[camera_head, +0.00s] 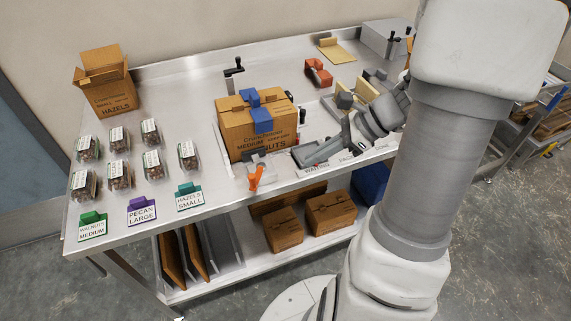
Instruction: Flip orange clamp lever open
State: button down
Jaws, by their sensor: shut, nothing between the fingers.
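The orange clamp lever (256,178) hangs downward at the front edge of the steel table, below the front of a closed cardboard box marked NUTS (236,136). A pale clamp body (268,166) sits behind the lever. My gripper (297,156) reaches in from the right, low over the table front, with its fingers pointing left. It is shut and empty. Its tips are to the right of the lever and apart from it.
Blue clamp pieces (262,119) sit on the box. Several clamshell trays (152,133) stand at the left behind label cards (142,210). An open hazels box (105,82) is at the back left. Red (318,72) and yellow pieces are at the back.

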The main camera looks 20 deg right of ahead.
jog(key=w+a+r+b+x, duration=0.1)
jog(key=r+x, duration=0.1)
jog(key=x, duration=1)
jog(key=shift+a+f+b, duration=0.15)
jog(key=shift+a+b, duration=0.25)
jog(key=shift+a, duration=0.05)
